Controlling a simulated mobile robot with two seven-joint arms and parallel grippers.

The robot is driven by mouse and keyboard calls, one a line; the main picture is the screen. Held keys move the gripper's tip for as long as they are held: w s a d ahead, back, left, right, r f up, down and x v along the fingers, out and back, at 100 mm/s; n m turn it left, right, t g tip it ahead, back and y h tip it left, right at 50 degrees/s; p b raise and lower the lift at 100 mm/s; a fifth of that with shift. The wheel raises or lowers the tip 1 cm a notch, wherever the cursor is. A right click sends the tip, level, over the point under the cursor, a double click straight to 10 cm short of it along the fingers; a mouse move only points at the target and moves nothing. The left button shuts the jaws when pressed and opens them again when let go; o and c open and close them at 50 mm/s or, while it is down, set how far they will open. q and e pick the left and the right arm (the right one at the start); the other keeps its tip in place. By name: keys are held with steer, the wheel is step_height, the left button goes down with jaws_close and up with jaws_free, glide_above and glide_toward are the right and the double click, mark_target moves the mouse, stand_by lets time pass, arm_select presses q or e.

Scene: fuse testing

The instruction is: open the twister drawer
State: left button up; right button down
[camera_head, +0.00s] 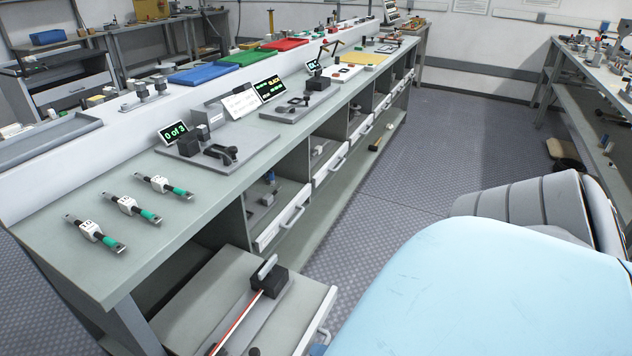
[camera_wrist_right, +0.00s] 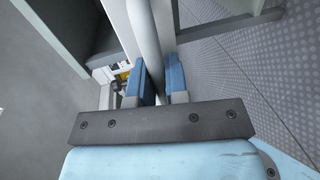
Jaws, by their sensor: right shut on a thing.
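A drawer (camera_head: 205,290) at the bottom of the head view stands pulled out from under the near end of the workbench. It holds a device with a black block, a grey lever and a red-and-white strip. Its light handle (camera_head: 326,335) is on the right front edge, partly cut off by my light-blue arm and the frame edge. In the right wrist view my right gripper (camera_wrist_right: 161,82) has its blue fingers on both sides of a grey handle bar (camera_wrist_right: 143,30), shut on it. My left gripper is in neither view.
Several other drawers with handles line the bench front; one (camera_head: 272,222) sits just beyond the open one. Three fuse-like testers (camera_head: 96,235) lie on the bench top (camera_head: 130,262).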

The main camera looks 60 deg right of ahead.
steer(key=c, duration=1.1)
jaws_free()
steer(key=shift+c, duration=0.2)
arm_select(q)
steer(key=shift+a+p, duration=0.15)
steer(key=shift+p, duration=0.7)
arm_select(e)
steer(key=v, duration=1.4)
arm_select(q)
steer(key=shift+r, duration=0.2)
